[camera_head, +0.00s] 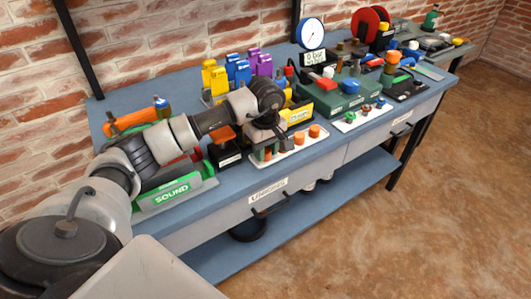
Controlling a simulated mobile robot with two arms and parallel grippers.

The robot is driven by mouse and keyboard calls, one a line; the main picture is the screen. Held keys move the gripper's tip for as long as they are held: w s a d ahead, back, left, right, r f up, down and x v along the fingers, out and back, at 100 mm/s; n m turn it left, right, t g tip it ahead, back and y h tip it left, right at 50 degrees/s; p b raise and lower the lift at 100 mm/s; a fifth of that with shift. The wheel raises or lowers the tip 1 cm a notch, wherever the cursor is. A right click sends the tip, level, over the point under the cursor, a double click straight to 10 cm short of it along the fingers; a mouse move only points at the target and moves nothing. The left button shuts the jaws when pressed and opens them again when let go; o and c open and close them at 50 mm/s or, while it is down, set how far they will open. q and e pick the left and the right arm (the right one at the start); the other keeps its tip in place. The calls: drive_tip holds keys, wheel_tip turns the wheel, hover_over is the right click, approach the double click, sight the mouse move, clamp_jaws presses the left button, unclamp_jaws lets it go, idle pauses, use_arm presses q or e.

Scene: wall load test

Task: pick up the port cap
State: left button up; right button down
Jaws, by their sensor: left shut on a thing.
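My left gripper (268,146) reaches in from the left and points down over the near part of a white tray (291,150) on the blue bench. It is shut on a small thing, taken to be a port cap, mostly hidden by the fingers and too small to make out. Two orange caps (299,138) and (314,131) stand upright on the tray, just right of the gripper. Small green and orange pieces show under and beside the fingers; I cannot tell whether the held piece touches the tray. My right gripper is not in view.
A green case marked SOUND (172,194) lies left of the gripper. Yellow, blue and purple items (240,70) stand behind it. A round gauge (311,34), a green box (338,97) and another small-parts tray (362,115) are to the right. Drawers (268,195) line the bench front.

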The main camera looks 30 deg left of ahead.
sight(269, 151)
use_arm(q)
drive_tip(key=shift+r, duration=0.45)
drive_tip(key=r, duration=0.2)
drive_tip(key=d+r, duration=0.1)
drive_tip(key=shift+r, duration=0.4)
drive_tip(key=s+d+r, duration=0.1)
drive_tip(key=d+r, duration=0.5)
drive_tip(key=d, duration=0.4)
drive_tip(key=shift+s+d+r, duration=0.15)
drive_tip(key=shift+d, duration=0.2)
